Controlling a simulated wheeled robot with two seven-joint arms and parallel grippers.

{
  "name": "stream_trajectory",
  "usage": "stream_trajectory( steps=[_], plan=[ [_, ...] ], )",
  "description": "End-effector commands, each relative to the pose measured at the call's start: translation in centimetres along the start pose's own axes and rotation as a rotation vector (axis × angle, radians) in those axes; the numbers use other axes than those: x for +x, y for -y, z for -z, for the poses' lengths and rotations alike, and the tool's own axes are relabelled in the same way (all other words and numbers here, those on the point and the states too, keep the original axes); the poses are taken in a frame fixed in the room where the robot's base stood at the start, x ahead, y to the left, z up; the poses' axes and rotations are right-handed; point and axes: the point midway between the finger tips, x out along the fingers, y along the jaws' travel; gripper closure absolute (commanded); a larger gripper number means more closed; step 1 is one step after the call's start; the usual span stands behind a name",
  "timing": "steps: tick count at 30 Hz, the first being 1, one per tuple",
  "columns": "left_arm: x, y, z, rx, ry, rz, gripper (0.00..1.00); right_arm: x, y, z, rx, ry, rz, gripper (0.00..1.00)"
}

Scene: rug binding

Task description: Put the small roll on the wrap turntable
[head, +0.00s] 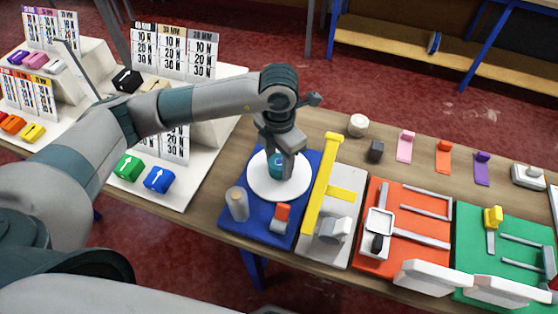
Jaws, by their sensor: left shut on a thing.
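The wrap turntable is a white round disc (262,188) on a blue base (256,232), in the middle of the head view. A small teal roll (275,171) is between the fingers of my left gripper (279,167), over the disc's upper right part. The gripper points down and is shut on the roll, and its fingers hide part of it. I cannot tell whether the roll touches the disc. My right gripper is not in view.
A grey cylinder (237,204) and an orange-topped block (281,218) stand on the blue base. A yellow bar (322,188) rises close to its right. Orange (378,262) and green (470,243) stations lie farther right. A cream roll (357,125) sits behind. Stepped racks with coloured blocks stand left.

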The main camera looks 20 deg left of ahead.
Motion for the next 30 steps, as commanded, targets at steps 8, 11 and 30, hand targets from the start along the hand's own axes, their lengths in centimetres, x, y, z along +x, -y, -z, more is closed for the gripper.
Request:
stream_trajectory(
  steps=[8,11,30],
  plan=[
    [0.1,0.0,0.0,0.0,0.0,0.0,0.39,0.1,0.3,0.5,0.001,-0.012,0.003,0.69],
    [0.1,0.0,0.0,0.0,0.0,0.0,0.39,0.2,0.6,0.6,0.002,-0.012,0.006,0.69],
    [-4.5,0.0,-0.2,0.0,0.005,-0.001,0.39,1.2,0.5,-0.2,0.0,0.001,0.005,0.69]
  ],
)
